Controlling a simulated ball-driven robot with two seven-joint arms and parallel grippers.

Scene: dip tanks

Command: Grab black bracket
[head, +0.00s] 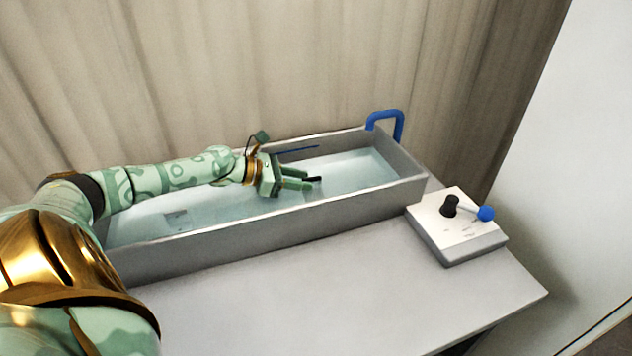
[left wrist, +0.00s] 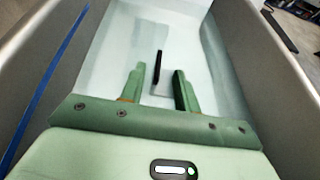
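The black bracket (head: 314,179) is a small dark piece inside the grey tank (head: 270,222), at the fingertips of my left gripper (head: 306,181). In the left wrist view the bracket (left wrist: 157,66) shows as a thin upright black strip. It lies between the lines of the two green fingers, with a visible gap on each side. My left gripper (left wrist: 159,72) is open and points along the tank. I cannot tell how deep the bracket sits between the fingers. A greyish patch lies at its foot. My right gripper is not in view.
The tank holds pale liquid, and its long walls flank my left gripper. A blue strip (head: 297,150) runs along the back wall. A blue handle (head: 385,118) stands at the far right end. A white control box (head: 457,230) with black and blue knobs stands right of the tank.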

